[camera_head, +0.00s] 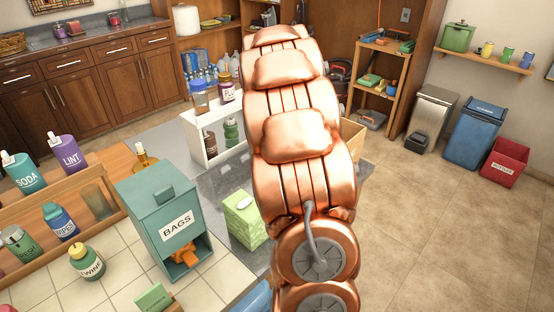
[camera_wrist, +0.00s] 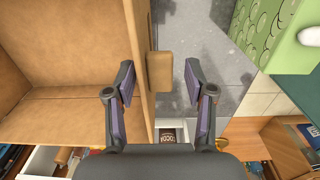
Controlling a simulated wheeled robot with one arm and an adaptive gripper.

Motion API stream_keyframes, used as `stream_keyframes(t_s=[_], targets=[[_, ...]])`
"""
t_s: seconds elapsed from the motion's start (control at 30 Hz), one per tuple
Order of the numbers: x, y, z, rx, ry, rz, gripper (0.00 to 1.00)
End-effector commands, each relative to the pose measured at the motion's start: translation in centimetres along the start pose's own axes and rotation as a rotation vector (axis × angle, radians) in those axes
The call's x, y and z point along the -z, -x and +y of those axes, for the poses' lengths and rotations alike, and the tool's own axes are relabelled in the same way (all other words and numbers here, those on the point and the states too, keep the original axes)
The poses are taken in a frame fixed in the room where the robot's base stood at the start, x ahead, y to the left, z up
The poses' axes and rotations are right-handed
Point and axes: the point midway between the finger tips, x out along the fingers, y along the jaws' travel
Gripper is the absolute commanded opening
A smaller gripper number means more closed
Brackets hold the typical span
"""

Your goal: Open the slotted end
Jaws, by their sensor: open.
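A tan open box (camera_wrist: 60,110) fills the left of the wrist view, and its hollow inside shows. Its right wall (camera_wrist: 140,55) runs up the picture, with a small tan block (camera_wrist: 160,72) on that wall's outer side. My gripper (camera_wrist: 158,67) is open. One finger lies over the box side of the wall and the other to the right of the block, with a gap between that finger and the block. I cannot tell whether either finger touches. In the head view a bit of a tan box (camera_head: 353,138) shows behind my arm, which hides my gripper. No slots are clear.
A green patterned box (camera_head: 244,217) stands on the grey floor patch; it also shows in the wrist view (camera_wrist: 268,35). A white shelf (camera_head: 203,135) with jars stands behind it. A teal BAGS bin (camera_head: 165,225) is at left.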

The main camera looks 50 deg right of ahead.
Motion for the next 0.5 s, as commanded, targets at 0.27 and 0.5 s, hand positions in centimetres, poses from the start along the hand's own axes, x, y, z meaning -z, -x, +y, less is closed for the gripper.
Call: stream_keyframes(t_s=[0.27,0.5], targets=[[0.04,-0.28,0.04,-0.001,0.000,0.001,0.54],[0.03,-0.29,0.03,-0.001,0.000,0.001,0.35]])
